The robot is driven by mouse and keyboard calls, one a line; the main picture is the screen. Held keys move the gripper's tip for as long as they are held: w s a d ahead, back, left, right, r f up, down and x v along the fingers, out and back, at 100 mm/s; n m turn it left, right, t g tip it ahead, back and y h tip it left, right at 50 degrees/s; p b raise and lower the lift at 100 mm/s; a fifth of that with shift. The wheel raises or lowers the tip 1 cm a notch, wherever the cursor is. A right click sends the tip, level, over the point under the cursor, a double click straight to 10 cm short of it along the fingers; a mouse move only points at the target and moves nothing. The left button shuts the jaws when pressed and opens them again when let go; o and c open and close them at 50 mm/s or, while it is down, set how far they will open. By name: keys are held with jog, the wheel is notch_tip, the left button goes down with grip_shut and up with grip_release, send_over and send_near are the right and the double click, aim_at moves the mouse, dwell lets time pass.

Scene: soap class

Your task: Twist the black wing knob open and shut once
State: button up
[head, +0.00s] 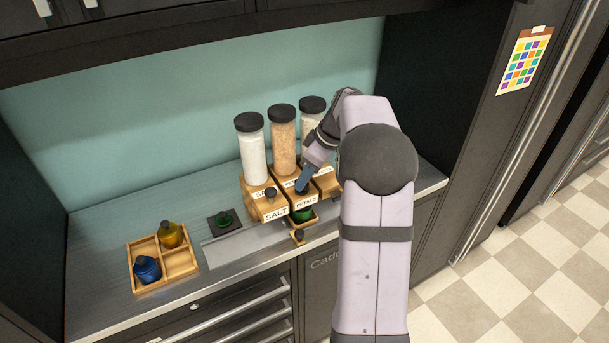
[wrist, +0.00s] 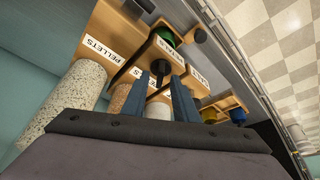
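Three wooden dispensers with clear, black-capped tubes stand on the counter. The middle one holds orange-brown grains (head: 284,150) and bears the PETALS label (head: 307,201). My gripper (head: 302,188) points down at its front, where the arm and fingers mostly hide its knob in the head view. In the wrist view my two blue fingers (wrist: 160,76) stand apart, with a black wing knob (wrist: 160,67) at their tips. Contact with it cannot be told. A green jar (head: 302,215) sits under the middle spout. Another black knob (head: 270,193) is on the SALT dispenser.
A wooden divided tray (head: 180,262) at left holds a yellow-brown jar (head: 171,234) and a blue jar (head: 147,268). The counter's left end is clear.

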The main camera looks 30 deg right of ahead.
jog(key=shift+w+a+f, duration=0.15)
jog(key=shift+f, duration=0.35)
grip_shut()
